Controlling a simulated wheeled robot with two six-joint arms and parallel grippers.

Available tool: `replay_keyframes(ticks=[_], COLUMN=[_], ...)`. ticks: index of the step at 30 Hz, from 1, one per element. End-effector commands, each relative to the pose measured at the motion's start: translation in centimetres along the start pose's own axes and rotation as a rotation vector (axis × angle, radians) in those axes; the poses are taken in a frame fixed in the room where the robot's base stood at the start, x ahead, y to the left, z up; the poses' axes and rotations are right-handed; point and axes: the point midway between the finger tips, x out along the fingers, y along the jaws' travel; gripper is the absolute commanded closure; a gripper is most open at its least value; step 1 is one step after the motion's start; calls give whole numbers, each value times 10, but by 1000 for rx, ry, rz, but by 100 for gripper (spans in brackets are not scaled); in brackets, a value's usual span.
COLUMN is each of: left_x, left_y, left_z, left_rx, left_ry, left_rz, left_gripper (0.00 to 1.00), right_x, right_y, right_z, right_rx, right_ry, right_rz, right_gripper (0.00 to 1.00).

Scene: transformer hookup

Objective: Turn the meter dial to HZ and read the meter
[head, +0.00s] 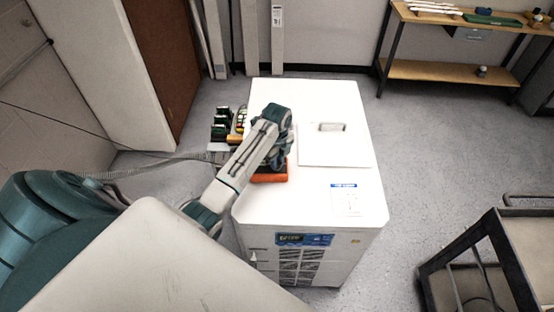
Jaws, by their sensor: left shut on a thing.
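An orange meter (270,178) lies on the white top of the cabinet, near its left edge. My left arm reaches in from the lower left, and its gripper (276,158) is down over the meter. The gripper is shut on the meter's dial, as far as its place shows; the fingertips and dial are mostly hidden behind the wrist. The meter's screen and the dial's setting cannot be read from here. My right gripper is not in view.
The white cabinet (310,208) has a raised hatch with a handle (331,127) and a paper label (346,200). Green and black terminals (220,128) stand beyond its left edge. A dark cart (502,240) is at right, a shelf bench (440,72) at back right.

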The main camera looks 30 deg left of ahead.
Motion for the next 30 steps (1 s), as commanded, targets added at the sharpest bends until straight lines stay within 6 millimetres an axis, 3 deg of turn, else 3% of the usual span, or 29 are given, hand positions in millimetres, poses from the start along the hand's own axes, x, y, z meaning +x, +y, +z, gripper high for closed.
replay_keyframes(ticks=[12, 30], left_x=[0, 0], left_y=[0, 0], left_z=[0, 0], left_rx=[249, 310], left_ry=[1, 1], left_rz=[-1, 0], left_gripper=[100, 100], right_x=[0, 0], right_y=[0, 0], right_z=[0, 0], right_rx=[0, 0], right_ry=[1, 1], right_rz=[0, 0], right_gripper=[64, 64])
